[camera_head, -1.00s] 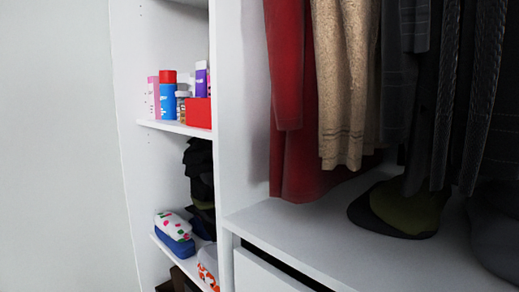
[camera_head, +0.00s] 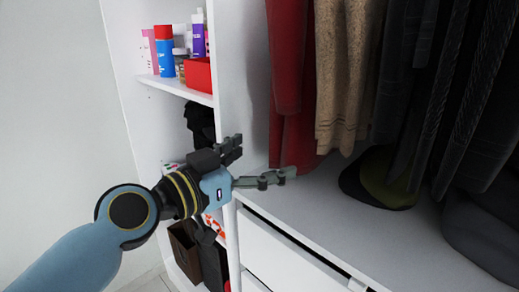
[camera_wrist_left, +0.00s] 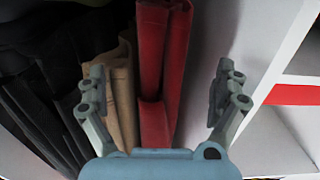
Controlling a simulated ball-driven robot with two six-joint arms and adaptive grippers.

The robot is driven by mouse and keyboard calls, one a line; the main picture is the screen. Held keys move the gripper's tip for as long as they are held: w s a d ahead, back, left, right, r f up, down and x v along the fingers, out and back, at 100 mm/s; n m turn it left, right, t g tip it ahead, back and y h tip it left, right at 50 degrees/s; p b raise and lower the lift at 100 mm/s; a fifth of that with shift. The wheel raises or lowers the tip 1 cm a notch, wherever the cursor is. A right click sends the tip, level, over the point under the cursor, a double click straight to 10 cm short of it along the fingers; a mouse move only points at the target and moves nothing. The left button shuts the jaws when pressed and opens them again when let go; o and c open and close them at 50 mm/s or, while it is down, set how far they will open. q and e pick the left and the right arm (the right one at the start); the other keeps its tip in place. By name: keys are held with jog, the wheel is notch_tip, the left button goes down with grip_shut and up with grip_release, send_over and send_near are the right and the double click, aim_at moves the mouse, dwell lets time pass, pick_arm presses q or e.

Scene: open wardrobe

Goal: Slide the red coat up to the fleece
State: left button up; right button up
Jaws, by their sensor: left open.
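The red coat (camera_head: 290,70) hangs at the left end of the row of clothes, close to the white divider panel. A tan, textured garment (camera_head: 345,70), which looks like the fleece, hangs directly to its right, touching or nearly so. My left gripper (camera_head: 266,156) is open and empty in front of the coat's lower end. In the left wrist view, the red coat (camera_wrist_left: 160,65) shows between the spread fingers. The tan garment (camera_wrist_left: 124,95) shows beside and partly behind the left-hand finger. Hangers and rail are out of view. My right gripper is not in view.
Dark garments (camera_head: 440,100) hang further right. A dark and olive hat (camera_head: 385,180) lies on the white shelf (camera_head: 310,205) below. The divider panel (camera_head: 240,80) stands left of the coat. Side shelves hold bottles and a red box (camera_head: 198,74). Shelf space under the coat is clear.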

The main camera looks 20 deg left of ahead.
aim_at(289, 133)
pick_arm(q)
jog(key=shift+w+r, duration=0.3)
jog(key=shift+r, duration=0.15)
jog(key=shift+w+r, duration=0.1)
jog(key=shift+w, duration=0.2)
jog(key=p+x, duration=0.2)
jog(key=x, duration=0.7)
jog(key=shift+w+d, duration=0.15)
jog(key=shift+w, duration=0.25)
jog(key=c, duration=1.7)
jog(key=shift+w+a, duration=0.1)
jog(key=shift+a, duration=0.2)
jog(key=shift+w+a, duration=0.25)
jog(key=shift+a, duration=0.4)
